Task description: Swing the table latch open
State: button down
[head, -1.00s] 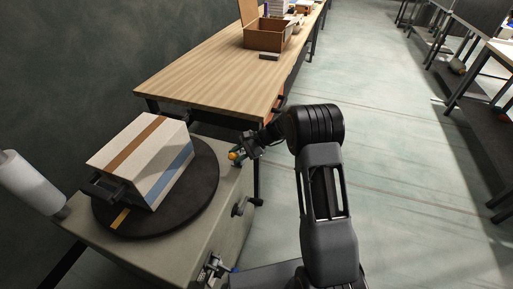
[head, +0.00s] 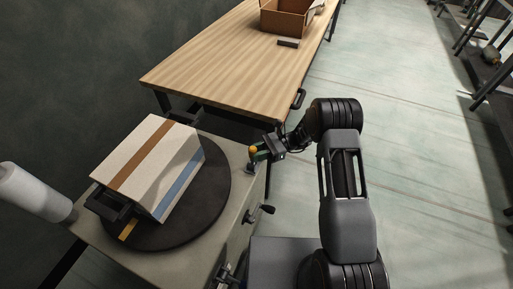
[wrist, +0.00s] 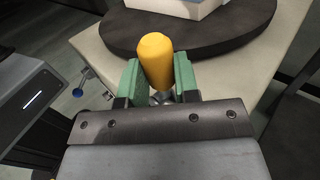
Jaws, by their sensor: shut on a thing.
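The table latch shows as a yellow knob (head: 253,149) at the right edge of the grey stand, beside the round turntable. In the wrist view the yellow knob (wrist: 156,60) stands up between the two green finger pads. My gripper (head: 257,152) reaches in from the right at the stand's edge and is shut on the knob. The same gripper (wrist: 159,78) fills the lower part of the wrist view. The latch's lower part is mostly hidden behind the gripper.
A dark turntable (head: 215,205) carries a striped box (head: 150,165). A black crank handle (head: 262,209) sticks out of the stand's side. A white roll (head: 33,192) stands at the left. A wooden table (head: 225,75) with an open box (head: 285,18) lies behind.

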jog(key=shift+w+d+f+m+y, duration=0.1)
jog(key=shift+w+m+y, duration=0.1)
jog(key=shift+m+y, duration=0.1)
dwell(0.4)
jog(key=c, duration=0.8)
grip_release()
jog(key=shift+c, duration=0.2)
jog(key=b+v, duration=0.1)
jog(key=v, duration=1.3)
jog(key=shift+f, duration=0.15)
jog(key=shift+w, duration=0.1)
